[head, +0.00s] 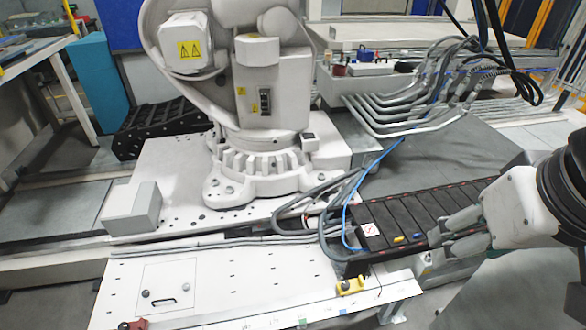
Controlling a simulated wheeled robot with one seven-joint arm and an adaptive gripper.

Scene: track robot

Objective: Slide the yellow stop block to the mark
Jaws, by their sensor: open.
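A yellow stop block (349,286) sits on the front edge of the white plate (228,277), near its right end, with a dark part on its left side. I cannot tell which is the task's mark. My gripper (438,234) is at the right, open and empty, over the black segmented cover. It is to the right of and apart from the yellow block.
The black segmented cover (410,211) carries small yellow and blue pieces. Grey hoses and a blue cable (345,215) hang down at its left end. A large white robot arm (270,90) stands behind the plate. A dark red knob (125,325) is at the front left.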

